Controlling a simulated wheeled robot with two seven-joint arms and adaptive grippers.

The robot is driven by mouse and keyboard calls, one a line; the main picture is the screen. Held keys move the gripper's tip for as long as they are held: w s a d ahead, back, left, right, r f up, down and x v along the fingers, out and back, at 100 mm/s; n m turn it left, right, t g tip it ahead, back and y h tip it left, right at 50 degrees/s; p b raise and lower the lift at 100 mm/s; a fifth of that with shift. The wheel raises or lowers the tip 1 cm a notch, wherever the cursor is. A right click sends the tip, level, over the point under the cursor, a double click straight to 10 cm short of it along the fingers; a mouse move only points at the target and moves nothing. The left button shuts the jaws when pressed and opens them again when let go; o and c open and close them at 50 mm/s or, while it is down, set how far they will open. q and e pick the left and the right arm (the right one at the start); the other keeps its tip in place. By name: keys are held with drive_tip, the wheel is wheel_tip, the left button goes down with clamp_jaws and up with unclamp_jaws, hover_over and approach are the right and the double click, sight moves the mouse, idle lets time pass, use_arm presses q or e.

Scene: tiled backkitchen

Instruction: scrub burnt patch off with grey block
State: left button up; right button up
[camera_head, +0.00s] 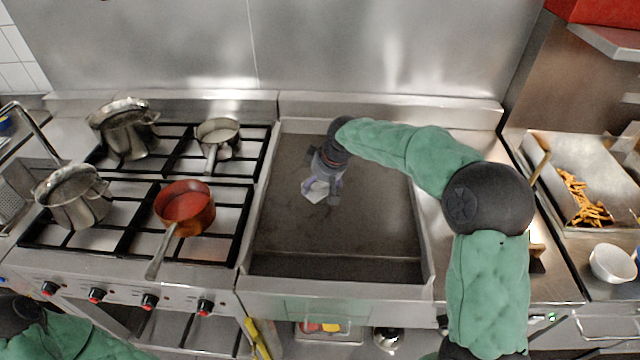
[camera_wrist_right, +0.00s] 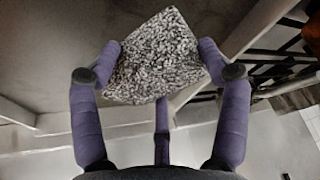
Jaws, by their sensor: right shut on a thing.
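My right gripper (camera_head: 322,186) reaches over the flat steel griddle (camera_head: 360,235) and is shut on the grey block (camera_head: 317,193). In the right wrist view the block (camera_wrist_right: 158,58) is rough and speckled, held between the purple fingers of the gripper (camera_wrist_right: 160,70). The block is over the left half of the griddle; I cannot tell whether it touches the plate. The griddle surface is dark brown-grey with faint darker smudges; no clear burnt patch stands out, and the arm hides part of the plate. Only part of my left arm shows at the bottom left; its gripper is out of view.
Left of the griddle is a gas hob (camera_head: 115,222) with several pots, including a copper pan (camera_head: 185,207) whose handle points forward. Right of it are a fries tray (camera_head: 560,160) and a white bowl (camera_head: 611,263). Raised steel walls edge the griddle; its front is clear.

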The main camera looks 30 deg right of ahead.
drive_tip(key=shift+r+p, duration=0.6)
drive_tip(key=shift+r, duration=0.55)
